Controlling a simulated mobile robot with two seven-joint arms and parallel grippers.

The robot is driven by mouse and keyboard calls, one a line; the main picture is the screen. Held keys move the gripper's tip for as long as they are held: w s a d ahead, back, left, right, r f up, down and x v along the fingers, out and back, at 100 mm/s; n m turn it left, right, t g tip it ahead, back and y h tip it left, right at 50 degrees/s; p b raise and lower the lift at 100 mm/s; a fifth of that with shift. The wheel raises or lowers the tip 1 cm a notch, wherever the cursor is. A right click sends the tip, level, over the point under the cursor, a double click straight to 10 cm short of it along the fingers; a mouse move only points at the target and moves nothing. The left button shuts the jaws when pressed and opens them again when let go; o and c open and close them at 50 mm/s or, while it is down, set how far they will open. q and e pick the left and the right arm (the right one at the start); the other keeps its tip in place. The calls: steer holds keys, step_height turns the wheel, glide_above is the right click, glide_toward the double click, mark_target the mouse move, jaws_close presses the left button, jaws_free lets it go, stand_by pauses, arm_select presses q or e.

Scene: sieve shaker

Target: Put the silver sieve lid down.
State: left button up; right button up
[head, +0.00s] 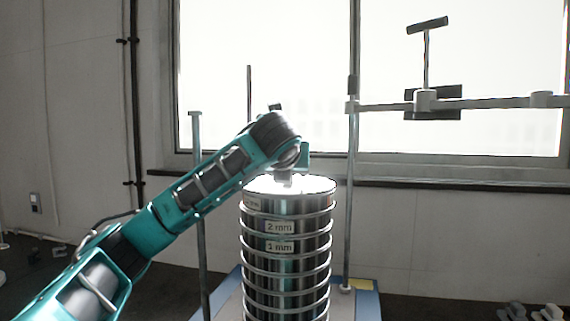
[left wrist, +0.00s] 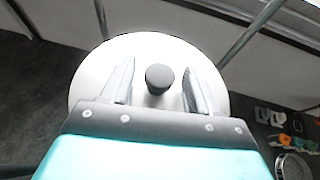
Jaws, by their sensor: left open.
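The silver sieve lid (head: 318,186) lies level on top of the sieve stack (head: 310,262), bright in the window light. In the left wrist view the lid (left wrist: 92,78) is a pale disc with a dark round knob (left wrist: 160,79) at its middle. My left gripper (head: 285,183) is over the lid. In the left wrist view its fingers (left wrist: 159,72) are open, one on each side of the knob, with a gap on both sides. My right gripper is not in view.
The stack stands on the shaker base (head: 365,302) between upright rods (head: 201,220) and (head: 349,220). A clamp bar (head: 490,103) extends right from the right rod. A window is behind. In the left wrist view small items lie at lower right, including a round sieve-like piece (left wrist: 292,167).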

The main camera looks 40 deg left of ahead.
arm_select(q)
steer(key=v, duration=1.1)
steer(key=shift+s+d, duration=0.25)
steer(key=shift+s, duration=0.1)
